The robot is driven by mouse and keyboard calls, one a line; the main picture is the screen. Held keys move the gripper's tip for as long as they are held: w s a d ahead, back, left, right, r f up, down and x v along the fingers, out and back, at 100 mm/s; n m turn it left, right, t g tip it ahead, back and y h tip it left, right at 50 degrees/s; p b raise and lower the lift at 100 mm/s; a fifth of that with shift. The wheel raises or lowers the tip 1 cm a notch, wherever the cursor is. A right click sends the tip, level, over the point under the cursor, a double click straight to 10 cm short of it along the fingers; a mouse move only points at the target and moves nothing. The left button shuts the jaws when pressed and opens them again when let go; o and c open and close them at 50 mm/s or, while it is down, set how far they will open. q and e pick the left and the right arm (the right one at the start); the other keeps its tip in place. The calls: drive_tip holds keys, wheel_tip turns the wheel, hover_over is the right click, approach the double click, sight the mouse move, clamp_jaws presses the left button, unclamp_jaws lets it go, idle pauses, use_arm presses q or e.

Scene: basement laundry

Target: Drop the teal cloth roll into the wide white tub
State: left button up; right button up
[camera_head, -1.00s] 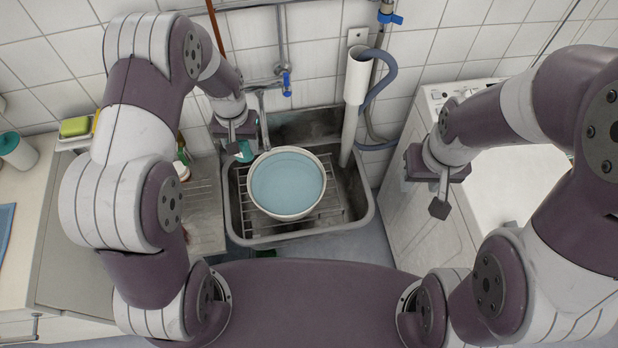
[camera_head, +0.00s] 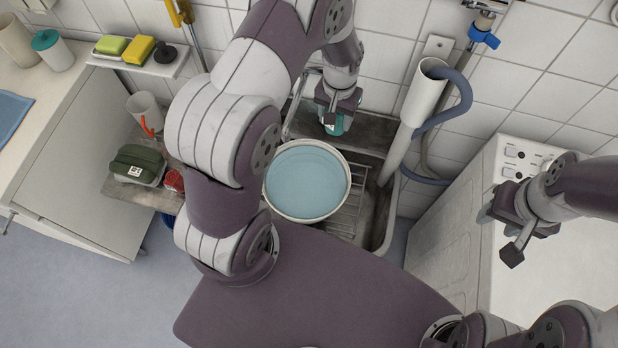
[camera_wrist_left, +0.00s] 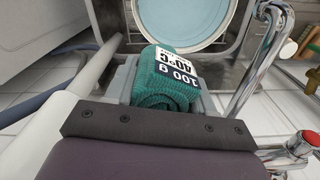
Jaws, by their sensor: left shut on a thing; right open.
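The teal cloth roll (camera_wrist_left: 166,85) is a ribbed teal bundle with a black-and-white "100 g 40°C" label. My left gripper (camera_head: 335,122) is shut on it, and a teal bit of the roll (camera_head: 334,128) shows below the gripper in the head view. The wide white tub (camera_head: 306,219) holds pale blue water and stands in the sink. The gripper and roll are at the tub's far side, apparently above it; the gap is hard to judge. The tub's rim also shows at the top of the left wrist view (camera_wrist_left: 188,50). My right gripper (camera_head: 512,238) is open and empty, over the white machine.
The grey sink (camera_head: 385,225) has a wire rack under the tub. A chrome tap (camera_wrist_left: 262,60) and a white standpipe with a blue hose (camera_head: 418,95) rise close by. A white machine (camera_head: 450,240) is at right. A shelf at left holds a green pouch (camera_head: 137,162).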

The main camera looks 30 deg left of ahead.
use_arm(q)
wheel_tip(320, 180, down, 14)
drive_tip(key=s+a+n+b, duration=0.1)
drive_tip(key=s+n+b, duration=0.1)
drive_tip(key=b, duration=1)
drive_tip(key=n+b, duration=0.3)
drive_tip(key=b, duration=0.8)
hover_over(315, 193)
wheel_tip(315, 193, down, 10)
wheel_tip(315, 193, down, 8)
drive_tip(key=shift+s+f+b, duration=0.1)
drive_tip(key=shift+f+b, duration=0.05)
drive_tip(key=shift+b, duration=0.45)
drive_tip(key=shift+f, duration=0.25)
use_arm(e)
wheel_tip(315, 193, down, 28)
drive_tip(key=shift+w, duration=0.35)
use_arm(q)
drive_tip(key=shift+f, duration=0.1)
use_arm(e)
drive_tip(key=shift+d, duration=0.1)
use_arm(q)
drive_tip(key=shift+f+b, duration=0.3)
drive_tip(key=shift+f, duration=0.2)
drive_tip(key=o, duration=1.1)
use_arm(e)
drive_tip(key=shift+f, duration=0.3)
